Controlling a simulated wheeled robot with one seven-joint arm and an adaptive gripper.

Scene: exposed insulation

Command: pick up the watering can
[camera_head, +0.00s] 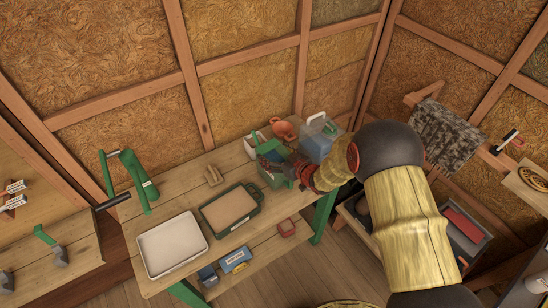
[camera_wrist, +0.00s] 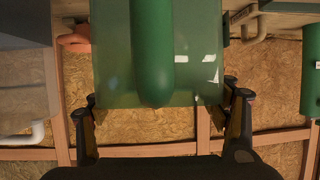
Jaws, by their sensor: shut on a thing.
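The watering can (camera_head: 272,180) is green and stands at the back right part of the wooden workbench, partly hidden by my gripper (camera_head: 284,169). In the wrist view the green can (camera_wrist: 110,60) fills the upper middle, with a rounded green bar (camera_wrist: 153,60) down its front. My gripper (camera_wrist: 165,112) has one finger on each side of the can and is shut on it. Whether the can touches the bench is hidden.
The insulated wall rises behind.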

